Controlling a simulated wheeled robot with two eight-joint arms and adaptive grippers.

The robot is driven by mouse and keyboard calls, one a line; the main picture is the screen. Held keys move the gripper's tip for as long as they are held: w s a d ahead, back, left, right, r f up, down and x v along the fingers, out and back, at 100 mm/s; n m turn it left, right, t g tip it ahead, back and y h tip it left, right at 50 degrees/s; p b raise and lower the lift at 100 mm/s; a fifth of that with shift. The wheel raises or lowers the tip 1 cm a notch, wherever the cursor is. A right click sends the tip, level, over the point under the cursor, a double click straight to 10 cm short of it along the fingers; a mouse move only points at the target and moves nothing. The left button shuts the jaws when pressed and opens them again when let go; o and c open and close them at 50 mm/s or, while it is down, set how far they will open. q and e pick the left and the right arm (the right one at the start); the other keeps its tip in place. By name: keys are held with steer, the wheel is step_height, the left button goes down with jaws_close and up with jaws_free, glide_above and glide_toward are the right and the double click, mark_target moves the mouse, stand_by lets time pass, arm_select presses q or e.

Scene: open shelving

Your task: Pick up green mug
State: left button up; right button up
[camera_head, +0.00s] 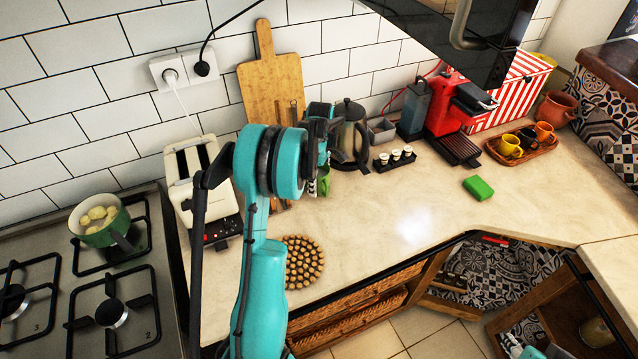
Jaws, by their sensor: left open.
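A green mug (324,184) stands on the counter behind and beside my left arm, partly hidden by the gripper. My left gripper (318,165) is dark, points down and is open just above and at the mug. Whether its fingers touch the mug I cannot tell.
A glass kettle (350,140) stands close to the right of the gripper, with a small rack of jars (395,158) beyond. A toaster (205,190) and a round trivet (303,262) are near my arm.

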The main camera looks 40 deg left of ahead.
arm_select(q)
steer(key=shift+f, duration=0.7)
steer(key=shift+r, duration=0.1)
steer(key=shift+c, duration=1.2)
steer(key=c, duration=1.5)
steer(key=shift+o, duration=0.2)
